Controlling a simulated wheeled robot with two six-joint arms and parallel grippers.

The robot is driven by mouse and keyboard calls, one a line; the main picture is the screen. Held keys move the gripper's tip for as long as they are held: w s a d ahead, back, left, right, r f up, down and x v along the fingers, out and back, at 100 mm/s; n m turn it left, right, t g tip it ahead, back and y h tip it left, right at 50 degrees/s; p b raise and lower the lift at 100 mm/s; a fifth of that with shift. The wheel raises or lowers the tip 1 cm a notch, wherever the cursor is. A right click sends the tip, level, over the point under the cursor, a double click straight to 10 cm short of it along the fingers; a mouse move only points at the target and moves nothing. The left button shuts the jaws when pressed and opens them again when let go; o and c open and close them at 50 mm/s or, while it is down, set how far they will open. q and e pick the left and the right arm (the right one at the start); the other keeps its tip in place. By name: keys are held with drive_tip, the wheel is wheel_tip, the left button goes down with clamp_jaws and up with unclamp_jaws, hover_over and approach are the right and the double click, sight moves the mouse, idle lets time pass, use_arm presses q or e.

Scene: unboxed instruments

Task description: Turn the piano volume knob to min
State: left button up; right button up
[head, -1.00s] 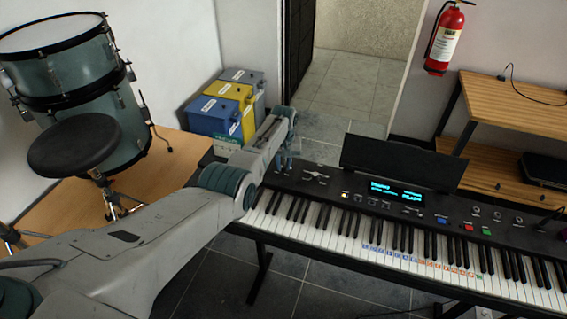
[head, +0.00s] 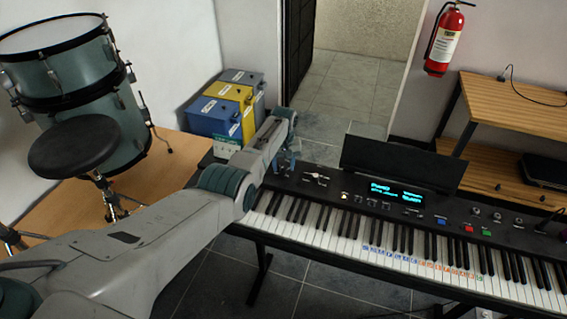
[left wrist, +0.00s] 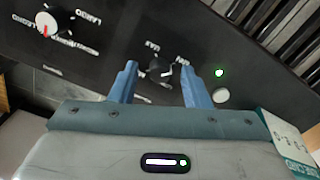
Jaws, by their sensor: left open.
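The black digital piano (head: 330,187) stands across the middle and right of the head view. My left gripper (head: 285,162) is over the left end of its control panel. In the left wrist view my left gripper (left wrist: 159,70) is open, with its two blue fingers on either side of a small dark knob (left wrist: 162,73). I cannot tell whether the fingers touch it. A larger white knob with a red mark (left wrist: 46,22) is at the upper left of that view. The labels around the knobs are upside down and too blurred to read surely.
A music stand (head: 402,163) rises behind the lit display (head: 397,192). A green light (left wrist: 219,72) and a pale round button (left wrist: 221,95) are right of the fingers. Blue and yellow boxes (head: 226,105) and a drum stool (head: 80,145) are at the left.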

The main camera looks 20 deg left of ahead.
sight(283, 167)
use_arm(q)
drive_tip(key=shift+r, duration=0.6)
wheel_tip(283, 167, up, 10)
drive_tip(key=b, duration=0.1)
drive_tip(key=shift+f, duration=0.2)
